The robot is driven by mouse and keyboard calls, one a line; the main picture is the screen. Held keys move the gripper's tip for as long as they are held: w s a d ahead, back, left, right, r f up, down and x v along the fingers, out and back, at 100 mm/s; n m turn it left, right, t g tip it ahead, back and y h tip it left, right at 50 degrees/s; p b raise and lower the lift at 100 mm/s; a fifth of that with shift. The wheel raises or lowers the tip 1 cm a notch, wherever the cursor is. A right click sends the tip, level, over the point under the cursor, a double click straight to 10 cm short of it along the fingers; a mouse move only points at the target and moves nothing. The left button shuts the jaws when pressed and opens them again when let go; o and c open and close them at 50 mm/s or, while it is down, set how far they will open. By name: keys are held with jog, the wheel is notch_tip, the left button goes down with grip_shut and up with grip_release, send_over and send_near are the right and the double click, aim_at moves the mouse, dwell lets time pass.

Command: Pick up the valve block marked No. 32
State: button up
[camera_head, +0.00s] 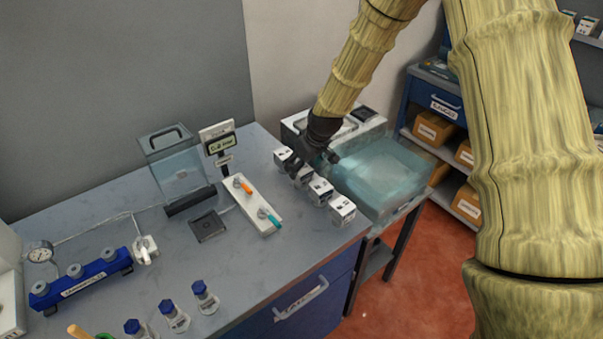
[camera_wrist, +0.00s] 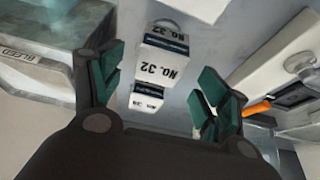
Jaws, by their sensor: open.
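Several white valve blocks stand in a row along the right part of the bench. In the head view the nearest block (camera_head: 342,209) is at the bench's right edge, with another block (camera_head: 320,190) behind it. My gripper (camera_head: 316,163) is over the far part of the row and partly hides it. In the wrist view a valve block marked No. 32 (camera_wrist: 161,65) lies between the open green-padded fingers of my gripper (camera_wrist: 160,92). A smaller-looking block (camera_wrist: 147,101) below it in the picture also seems to read No. 32. No contact is visible.
A translucent bluish bin (camera_head: 378,175) stands right of the row. A white tray (camera_head: 252,205) with orange- and teal-handled valves lies to its left. A display post (camera_head: 220,150), clear case (camera_head: 178,170), blue manifold (camera_head: 80,280) and blue-capped bottles (camera_head: 204,297) occupy the bench.

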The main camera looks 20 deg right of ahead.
aim_at(302, 169)
jog(key=shift+p+x, duration=0.65)
jog(key=shift+x, duration=0.9)
jog(key=shift+d, duration=0.1)
jog(key=c, duration=1.5)
